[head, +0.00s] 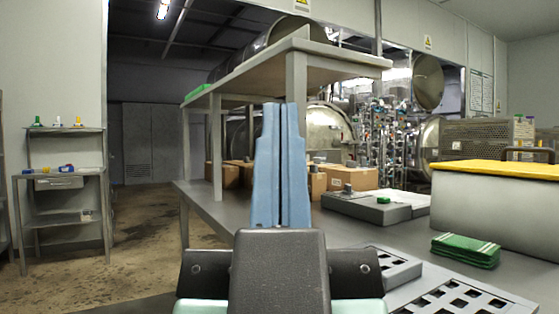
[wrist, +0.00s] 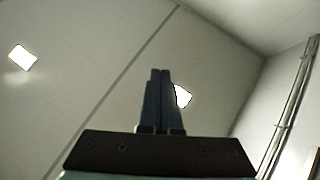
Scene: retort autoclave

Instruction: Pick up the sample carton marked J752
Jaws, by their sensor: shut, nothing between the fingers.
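Several brown cartons stand on the grey bench under the raised shelf in the head view: one at the right (head: 345,177), one partly behind my gripper (head: 313,185) and one at the left (head: 222,175). No marking J752 can be read on any of them. My gripper (head: 280,106) points upward in front of the bench, its two blue fingers shut together and empty. It hides part of the carton row. In the wrist view my gripper (wrist: 160,72) is shut against the ceiling, and no carton shows there.
The raised shelf (head: 345,66) overhangs the cartons. A grey flat device (head: 366,208), green folded cloths (head: 465,250) and a slotted rack (head: 465,295) lie on the bench (head: 225,208). A yellow-topped white box (head: 495,205) stands right. Floor (head: 145,235) is clear at left.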

